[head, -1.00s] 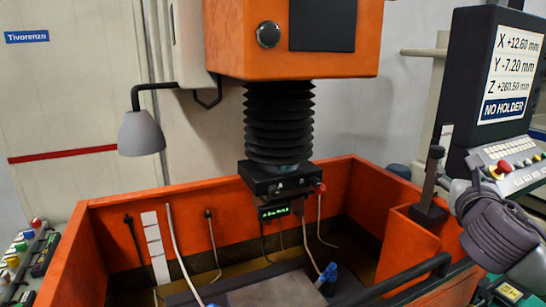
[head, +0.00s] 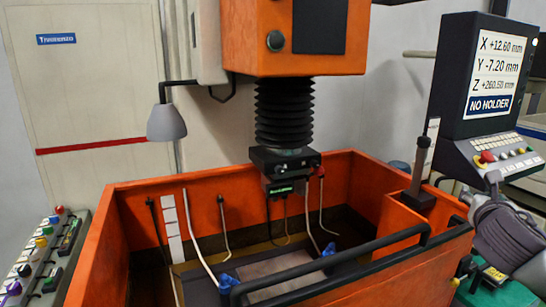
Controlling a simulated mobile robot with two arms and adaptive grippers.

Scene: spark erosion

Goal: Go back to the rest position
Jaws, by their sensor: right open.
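My right gripper (head: 484,197) shows at the right edge, in front of the control panel and beside the orange tank. It is open, with nothing seen between its fingers; its wrist partly hides it. My left gripper is out of view. The orange spark erosion machine head (head: 310,38) hangs over the tank, with black bellows (head: 284,112) and a black chuck (head: 284,161) below. A small green-lit box (head: 285,188) hangs under the chuck. The screen (head: 492,72) reads NO HOLDER.
The orange tank wall (head: 150,205) and black front rail (head: 335,262) stand ahead. A grey lamp (head: 166,123) hangs at the left.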

